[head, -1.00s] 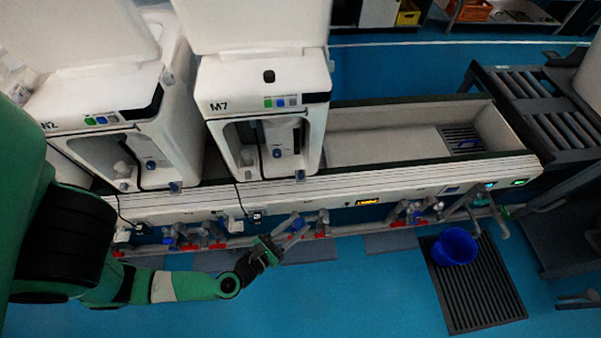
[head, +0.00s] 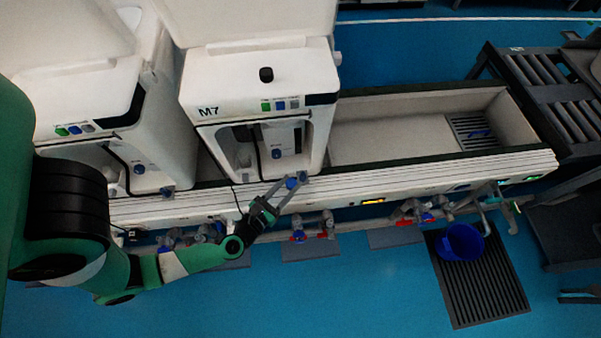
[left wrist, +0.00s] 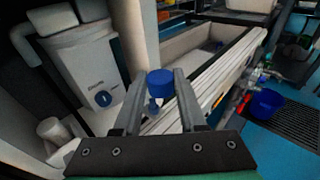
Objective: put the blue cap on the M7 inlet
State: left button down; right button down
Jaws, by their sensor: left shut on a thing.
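The M7 unit (head: 225,95) is a white toilet-like machine with its front bay open. My left gripper (head: 291,180) is at the bay's lower front edge, shut on the blue cap (head: 291,184). In the left wrist view the cap (left wrist: 160,82) sits upright between the fingertips. A small dark blue fitting (head: 304,176) is on M7's lower front edge, just right of the fingertips. Which part is the inlet is not clear. My right gripper is out of view.
A blue knob (head: 276,153) is inside M7's bay. A second white unit (head: 105,95) stands to the left. Pipes with red-handled valves (head: 312,232) run below the white rail (head: 420,185). A blue bucket (head: 460,242) stands on a dark grate at right. The trough right of M7 is open.

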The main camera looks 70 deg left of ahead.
pick_arm(q)
jog(key=w+a+f+b, duration=0.6)
jog(key=a+f+b, duration=0.1)
jog(key=shift+w+a+f+b, duration=0.15)
jog(key=shift+a+f+b, duration=0.1)
jog(key=shift+f+b, duration=0.05)
jog(key=f+b, duration=0.3)
jog(key=f, duration=0.1)
jog(key=shift+w+a+b, duration=0.3)
jog(key=shift+b, duration=0.1)
jog(key=shift+f, duration=0.15)
jog(key=shift+s+r, duration=0.1)
jog(key=shift+r, duration=0.1)
jog(key=shift+f+b, duration=0.65)
jog(key=shift+b, duration=0.05)
jog(key=shift+c, duration=2.4)
grip_release()
